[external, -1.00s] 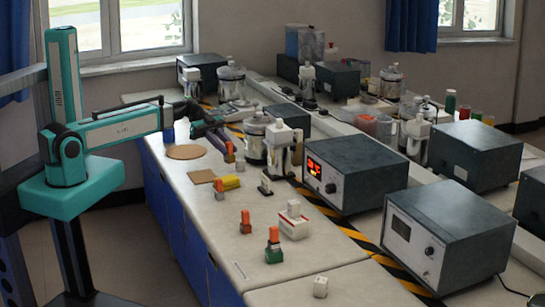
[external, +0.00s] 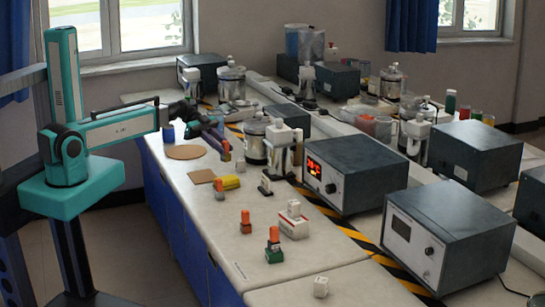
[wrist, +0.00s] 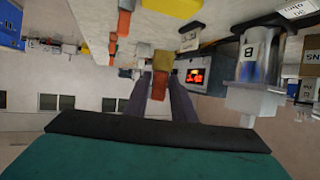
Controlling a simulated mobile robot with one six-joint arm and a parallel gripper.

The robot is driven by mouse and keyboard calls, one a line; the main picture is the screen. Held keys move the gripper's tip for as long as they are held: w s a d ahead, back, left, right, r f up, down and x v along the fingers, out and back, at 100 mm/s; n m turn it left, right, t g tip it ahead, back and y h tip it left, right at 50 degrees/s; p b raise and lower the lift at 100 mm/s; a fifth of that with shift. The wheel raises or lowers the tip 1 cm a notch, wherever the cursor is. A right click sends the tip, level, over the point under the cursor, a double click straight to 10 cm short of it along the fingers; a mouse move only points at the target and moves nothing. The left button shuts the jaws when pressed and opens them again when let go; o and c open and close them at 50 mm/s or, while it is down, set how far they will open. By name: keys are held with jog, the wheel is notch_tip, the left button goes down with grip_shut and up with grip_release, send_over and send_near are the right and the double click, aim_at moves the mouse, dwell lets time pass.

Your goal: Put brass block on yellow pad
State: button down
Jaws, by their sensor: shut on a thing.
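My gripper (wrist: 158,84) is shut on a small block with an orange-red part, its brass-coloured part (wrist: 163,63) lying farther from the wrist camera. In the external view my gripper (external: 223,148) holds it above the bench, left of a metal canister. There the held block is small and partly hidden by the fingers. A yellow piece (external: 231,182), seemingly the yellow pad, lies on the bench below and close to the gripper. It also shows as a yellow patch at the top of the wrist view (wrist: 98,10).
A brown square (external: 201,176) and a round brown mat (external: 186,152) lie left of the yellow piece. Orange-topped blocks (external: 245,222) (external: 273,241) and a white block stand nearer the front. Canisters (external: 284,148) and a lit instrument box (external: 354,172) stand to the right.

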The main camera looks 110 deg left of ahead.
jog(key=shift+f, duration=1.5)
jog(key=shift+p, duration=0.3)
jog(key=shift+f+p, duration=0.4)
jog(key=shift+f, duration=1.4)
jog(key=shift+f+b, duration=0.2)
jog(key=shift+b, duration=0.1)
jog(key=c, duration=1.5)
grip_release()
jog(key=shift+r+p, duration=0.25)
jog(key=shift+p, duration=0.05)
